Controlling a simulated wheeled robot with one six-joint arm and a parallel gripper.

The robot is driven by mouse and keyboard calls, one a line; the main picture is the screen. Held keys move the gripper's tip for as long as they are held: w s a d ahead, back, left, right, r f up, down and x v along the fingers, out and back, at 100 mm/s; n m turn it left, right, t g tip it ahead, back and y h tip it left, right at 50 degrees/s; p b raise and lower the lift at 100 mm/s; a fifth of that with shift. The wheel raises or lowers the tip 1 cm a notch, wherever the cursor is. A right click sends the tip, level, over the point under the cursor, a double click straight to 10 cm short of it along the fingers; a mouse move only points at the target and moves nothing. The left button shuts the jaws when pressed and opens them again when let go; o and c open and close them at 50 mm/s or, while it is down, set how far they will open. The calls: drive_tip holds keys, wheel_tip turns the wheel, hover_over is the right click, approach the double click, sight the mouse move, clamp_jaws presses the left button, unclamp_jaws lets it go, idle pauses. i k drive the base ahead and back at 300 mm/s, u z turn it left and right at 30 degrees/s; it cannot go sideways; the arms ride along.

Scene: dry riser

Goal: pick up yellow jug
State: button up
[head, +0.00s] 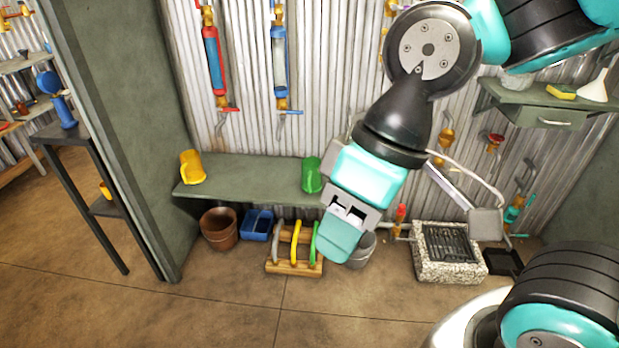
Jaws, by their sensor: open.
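The yellow jug (191,167) stands upright at the left end of the green bench (245,172) against the corrugated wall. A green jug (312,175) stands further right on the same bench, just left of my gripper. My gripper (343,235) hangs in front of the bench, right of the middle of the picture, pointing down. It is open and holds nothing that I can see. It is well to the right of the yellow jug and apart from it. Its fingertips are partly hidden by its own body.
Below the bench are a brown pot (219,229), a blue container (257,225), a wooden rack (294,265) and a grey bucket (361,250). A green partition (120,140) stands left of the bench. A stone basin (447,268) is on the right. The front floor is clear.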

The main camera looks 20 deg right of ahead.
sight(192, 172)
drive_tip(key=u, duration=0.8)
drive_tip(key=i, duration=1.55)
drive_tip(key=z, duration=0.65)
drive_tip(key=i, duration=0.55)
drive_tip(key=z, duration=0.5)
